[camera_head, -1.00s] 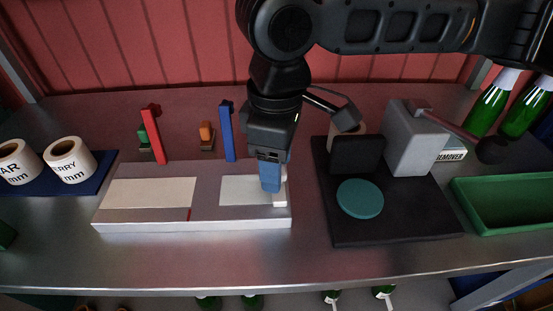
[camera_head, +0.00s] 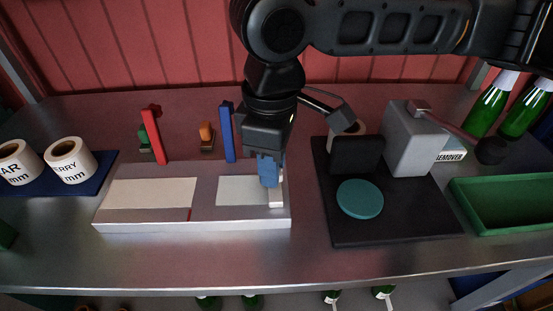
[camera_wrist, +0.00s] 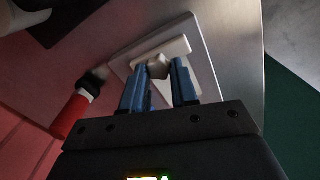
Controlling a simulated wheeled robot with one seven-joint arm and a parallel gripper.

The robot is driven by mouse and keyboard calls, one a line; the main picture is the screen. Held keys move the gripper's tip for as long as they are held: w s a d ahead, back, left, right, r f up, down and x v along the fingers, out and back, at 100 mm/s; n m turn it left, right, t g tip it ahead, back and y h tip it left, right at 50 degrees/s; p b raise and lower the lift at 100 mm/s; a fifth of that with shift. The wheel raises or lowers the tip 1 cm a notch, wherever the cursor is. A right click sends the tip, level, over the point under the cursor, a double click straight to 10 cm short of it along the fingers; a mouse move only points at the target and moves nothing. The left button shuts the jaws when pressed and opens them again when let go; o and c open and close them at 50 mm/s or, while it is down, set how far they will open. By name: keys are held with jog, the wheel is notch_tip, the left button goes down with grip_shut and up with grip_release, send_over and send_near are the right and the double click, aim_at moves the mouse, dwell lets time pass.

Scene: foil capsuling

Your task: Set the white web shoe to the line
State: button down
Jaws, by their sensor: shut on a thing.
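The white web shoe (camera_head: 276,197) is a small pale block on the right part of the grey board (camera_head: 240,217). It also shows in the wrist view as a white bar (camera_wrist: 174,48) with a knob between the fingers. My gripper (camera_head: 268,180) points down over the board with its blue fingers closed on the shoe's knob; it also shows in the wrist view (camera_wrist: 158,72). A short red line (camera_head: 190,214) marks the board's front edge, left of the shoe and apart from it. The fingers hide part of the shoe.
A cream panel (camera_head: 150,193) and a smaller pale panel (camera_head: 236,190) lie on the board. A red post (camera_head: 154,135) and a blue post (camera_head: 227,133) stand behind it. A dark base (camera_head: 385,222) with a teal disc (camera_head: 360,198) stands to the right. The front bench strip is clear.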

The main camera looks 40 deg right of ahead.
jog(key=shift+w+a+p, duration=0.2)
jog(key=shift+w+a, duration=0.5)
jog(key=shift+a, duration=0.2)
jog(key=shift+w+a+p, duration=0.2)
jog(key=shift+w+a, duration=0.45)
jog(key=shift+a, duration=0.2)
jog(key=c, duration=0.9)
grip_release()
jog(key=shift+o, duration=0.2)
jog(key=shift+r, duration=0.1)
notch_tip(320, 180, up, 8)
jog(key=shift+s+f, duration=0.1)
jog(key=shift+f, duration=0.1)
